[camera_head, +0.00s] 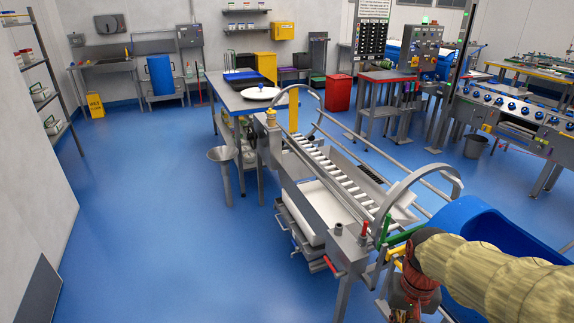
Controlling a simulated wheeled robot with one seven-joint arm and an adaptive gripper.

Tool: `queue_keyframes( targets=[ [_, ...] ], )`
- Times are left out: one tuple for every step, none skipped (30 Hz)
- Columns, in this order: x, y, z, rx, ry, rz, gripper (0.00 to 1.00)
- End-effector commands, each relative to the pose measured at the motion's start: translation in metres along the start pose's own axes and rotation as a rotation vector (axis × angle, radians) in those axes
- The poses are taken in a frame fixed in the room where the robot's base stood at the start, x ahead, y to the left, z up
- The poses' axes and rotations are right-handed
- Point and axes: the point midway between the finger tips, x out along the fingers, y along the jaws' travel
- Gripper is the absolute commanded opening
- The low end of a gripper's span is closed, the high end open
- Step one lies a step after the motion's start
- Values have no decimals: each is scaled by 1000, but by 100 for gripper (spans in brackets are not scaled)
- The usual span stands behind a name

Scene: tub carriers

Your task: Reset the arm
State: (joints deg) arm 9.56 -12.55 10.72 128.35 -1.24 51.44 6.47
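My arm, in a pale ribbed cover, reaches in from the lower right corner of the head view. Its end bends down at a dark wrist and a red part. My gripper (408,302) points downward at the bottom edge, beside the near end of a grey metal machine (340,245). The fingers are small, partly cut off and mixed with the machine frame behind them. I cannot tell whether they are open or shut, or whether they hold anything.
A blue tub (485,222) stands right behind my arm. The machine's curved rails (432,178) and red-handled levers (330,263) rise close to my wrist. A steel table (238,98) stands beyond. The blue floor (150,220) at left is open.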

Motion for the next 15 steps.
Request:
queue_keyframes(
  targets=[
    [-17,-4,12,-50,40,-7,0],
    [-24,-7,18,-79,61,-11,0],
    [-34,-10,27,-112,89,-15,0],
    [-42,-12,33,-133,111,-19,0],
    [-49,-14,40,-150,133,-22,0],
    [-58,-16,48,-167,164,-27,0],
    [-65,-18,54,-174,188,-31,0],
    [-72,-20,59,-180,212,-35,0],
    [-80,-22,66,-190,244,-41,0],
    [-86,-23,70,-196,268,-45,0],
    [-93,-25,75,-202,291,-50,0],
    [-101,-26,79,-211,322,-55,0],
    [-107,-28,82,-217,343,-59,0],
    [-113,-29,84,-223,364,-63,0],
    [-121,-30,85,-229,391,-67,0]
  ],
)
